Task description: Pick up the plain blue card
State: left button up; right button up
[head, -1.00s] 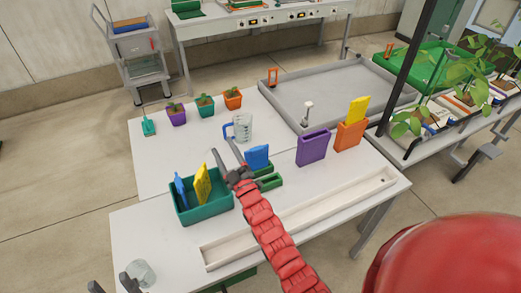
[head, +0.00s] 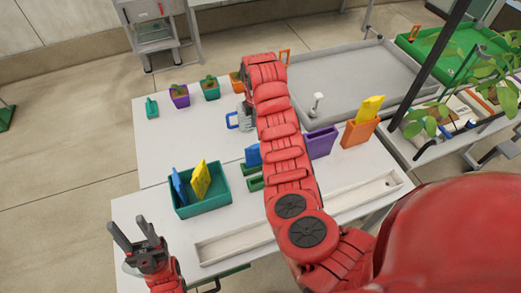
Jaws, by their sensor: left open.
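One blue card (head: 178,187) leans in the teal bin (head: 207,209), left of a yellow card (head: 201,180). Another blue piece (head: 253,155) stands at the green holder (head: 255,184), partly covered by my right arm. I cannot tell from their faces which blue one is plain. My left gripper (head: 135,230) is at the lower left, beside the table's near left corner, fingers apart and empty, well short of the teal bin. My right arm stretches across the table in front of the holder; its fingers are hidden.
A purple holder (head: 321,142) and an orange holder (head: 359,133) with a yellow card (head: 370,108) stand at right. A jug (head: 243,118) and small pots (head: 210,88) are farther back. A long pale channel (head: 350,198) lies along the front. The table's left middle is clear.

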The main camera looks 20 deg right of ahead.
jog(key=b, duration=0.5)
send_over(256, 154)
jog(key=f, duration=0.8)
jog(key=shift+w+d, duration=0.15)
jog(key=shift+d, duration=0.2)
notch_tip(256, 154, down, 2)
jog(key=shift+a+f+p, duration=0.1)
jog(key=shift+p, duration=1)
jog(key=shift+f+p, duration=0.3)
jog(key=shift+f, duration=0.5)
jog(key=shift+w+f+p, duration=0.1)
jog(key=shift+f+p, duration=0.2)
jog(key=shift+p, duration=0.15)
jog(key=shift+a+f+p, duration=0.2)
jog(key=shift+f+p, duration=0.4)
jog(key=shift+f, duration=0.45)
jog(key=shift+f+b, duration=0.35)
jog(key=shift+f, duration=1)
jog(key=shift+c, duration=0.3)
grip_shut()
